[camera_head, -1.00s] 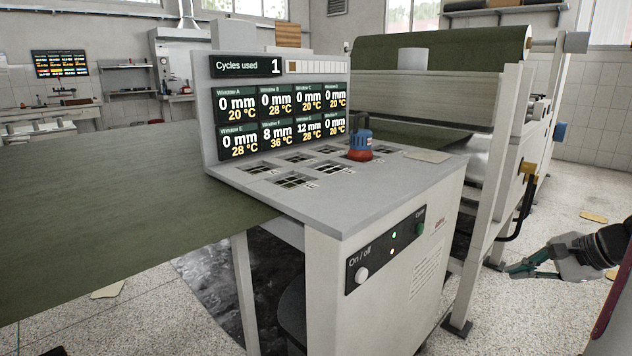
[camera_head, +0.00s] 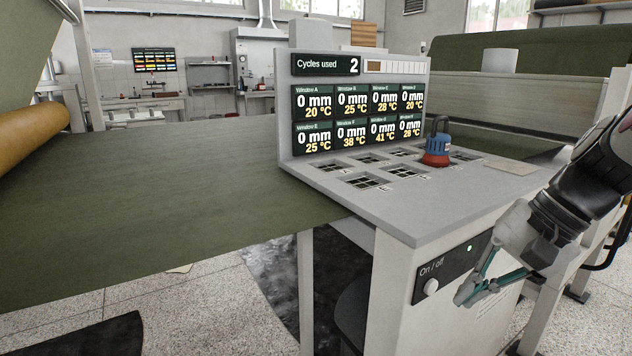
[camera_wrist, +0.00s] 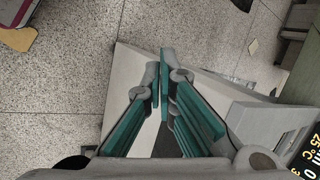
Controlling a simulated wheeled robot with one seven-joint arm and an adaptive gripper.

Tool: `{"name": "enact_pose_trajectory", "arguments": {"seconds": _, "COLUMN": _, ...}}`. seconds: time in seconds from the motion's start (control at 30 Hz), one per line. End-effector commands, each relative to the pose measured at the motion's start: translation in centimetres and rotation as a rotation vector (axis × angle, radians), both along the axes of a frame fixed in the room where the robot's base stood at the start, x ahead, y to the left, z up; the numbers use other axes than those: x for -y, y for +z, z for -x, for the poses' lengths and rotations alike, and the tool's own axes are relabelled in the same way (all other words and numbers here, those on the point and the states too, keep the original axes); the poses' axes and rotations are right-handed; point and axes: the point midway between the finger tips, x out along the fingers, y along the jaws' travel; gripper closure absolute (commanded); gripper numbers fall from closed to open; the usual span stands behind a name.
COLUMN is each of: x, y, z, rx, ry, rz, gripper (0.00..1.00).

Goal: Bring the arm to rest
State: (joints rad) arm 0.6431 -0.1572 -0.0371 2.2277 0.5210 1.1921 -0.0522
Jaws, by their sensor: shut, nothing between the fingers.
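My gripper (camera_head: 468,297) is at the lower right in the head view, at the end of my bent arm. It points down and left in front of the cabinet's front face, close to the on/off panel (camera_head: 440,275); I cannot tell whether it touches. Its teal-padded fingers are shut with nothing between them. In the wrist view the fingers (camera_wrist: 160,77) meet above the pale cabinet and the speckled floor.
The grey cabinet (camera_head: 440,215) carries a display (camera_head: 355,100) reading "Cycles used 2". A red and blue tool (camera_head: 437,148) stands on its top beside several small windows. A green sheet (camera_head: 170,200) stretches left.

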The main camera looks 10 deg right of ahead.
Motion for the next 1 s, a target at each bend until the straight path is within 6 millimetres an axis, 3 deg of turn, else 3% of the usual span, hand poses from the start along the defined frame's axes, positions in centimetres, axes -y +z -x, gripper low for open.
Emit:
{"name": "enact_pose_trajectory", "arguments": {"seconds": 0.03, "x": -2.6, "y": 0.5, "z": 1.6, "rx": -0.007, "ry": 0.095, "rz": 0.04, "gripper": 1.0}}
{"name": "enact_pose_trajectory", "arguments": {"seconds": 0.1, "x": -5.3, "y": 0.6, "z": 3.9, "rx": -0.02, "ry": 0.21, "rz": 0.094, "gripper": 1.0}}
{"name": "enact_pose_trajectory", "arguments": {"seconds": 0.2, "x": -8.0, "y": 0.6, "z": 7.5, "rx": -0.037, "ry": 0.365, "rz": 0.178, "gripper": 1.0}}
{"name": "enact_pose_trajectory", "arguments": {"seconds": 0.3, "x": -9.6, "y": 0.3, "z": 10.8, "rx": -0.046, "ry": 0.499, "rz": 0.259, "gripper": 1.0}}
{"name": "enact_pose_trajectory", "arguments": {"seconds": 0.5, "x": -10.3, "y": -0.6, "z": 15.5, "rx": -0.048, "ry": 0.68, "rz": 0.389, "gripper": 1.0}}
{"name": "enact_pose_trajectory", "arguments": {"seconds": 0.73, "x": -9.8, "y": -1.6, "z": 18.9, "rx": -0.035, "ry": 0.826, "rz": 0.51, "gripper": 1.0}}
{"name": "enact_pose_trajectory", "arguments": {"seconds": 1.0, "x": -9.7, "y": 2.5, "z": 18.2, "rx": -0.003, "ry": 0.811, "rz": 0.526, "gripper": 1.0}}
